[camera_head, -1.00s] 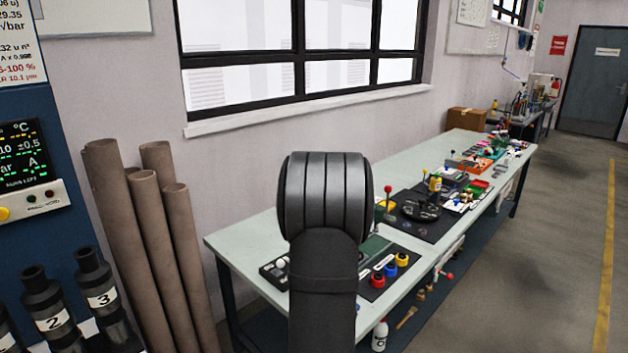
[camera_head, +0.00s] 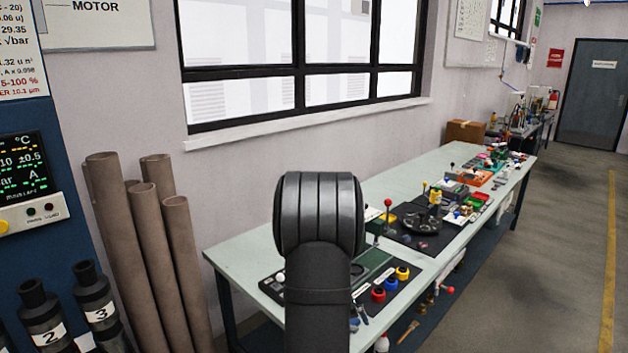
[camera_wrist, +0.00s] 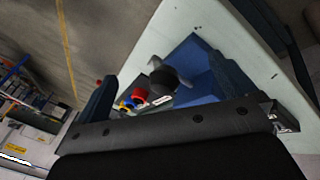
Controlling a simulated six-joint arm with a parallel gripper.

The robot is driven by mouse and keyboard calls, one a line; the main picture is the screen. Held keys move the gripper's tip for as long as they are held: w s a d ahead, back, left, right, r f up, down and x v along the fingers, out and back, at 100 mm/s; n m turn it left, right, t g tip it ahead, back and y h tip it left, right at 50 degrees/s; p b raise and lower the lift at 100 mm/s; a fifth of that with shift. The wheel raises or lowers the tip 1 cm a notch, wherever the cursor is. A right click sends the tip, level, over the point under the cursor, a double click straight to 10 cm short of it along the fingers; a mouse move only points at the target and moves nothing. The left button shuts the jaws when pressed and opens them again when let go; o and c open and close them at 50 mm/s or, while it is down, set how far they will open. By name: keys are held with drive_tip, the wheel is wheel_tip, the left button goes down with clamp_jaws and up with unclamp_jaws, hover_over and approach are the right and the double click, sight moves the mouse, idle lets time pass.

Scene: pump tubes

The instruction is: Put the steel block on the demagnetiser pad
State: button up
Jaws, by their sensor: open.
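My gripper (camera_wrist: 164,70) shows in the wrist view, its dark blue fingers spread wide with nothing clearly held between them. Beyond them lie a blue flat-sided object (camera_wrist: 196,55), a black round part (camera_wrist: 163,80) with a grey piece beside it, and red, yellow and blue knobs. I cannot make out the steel block or the demagnetiser pad for certain in either view. In the head view my own arm hides part of the bench's near end, and my gripper does not show there.
The long pale bench (camera_head: 238,263) runs away to the right along the wall. Its near end carries a dark mat with coloured knobs (camera_head: 378,294) and a green box (camera_head: 372,264). Brown tubes (camera_head: 118,210) stand left of it. The floor (camera_head: 540,270) to the right is clear.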

idle(0.3)
drive_tip(key=c, duration=0.4)
drive_tip(key=shift+w+d+r+m, duration=0.15)
drive_tip(key=shift+w+m, duration=0.15)
drive_tip(key=shift+m, duration=0.2)
drive_tip(key=shift+c, duration=1.2)
drive_tip(key=w+a+r+m+g+y, duration=0.15)
drive_tip(key=w+r+m, duration=0.45)
drive_tip(key=m, duration=0.7)
drive_tip(key=w+a+r+m+g+y, duration=0.1)
drive_tip(key=w+r+m+g+y, duration=0.3)
drive_tip(key=w+m, duration=0.75)
drive_tip(key=s+f, duration=0.1)
drive_tip(key=f, duration=0.4)
drive_tip(key=s+f+m+t+h, duration=0.1)
drive_tip(key=f, duration=0.4)
drive_tip(key=s+f+m+t, duration=0.1)
drive_tip(key=f, duration=0.4)
drive_tip(key=shift+f+t+h, duration=0.25)
drive_tip(key=shift+f, duration=0.1)
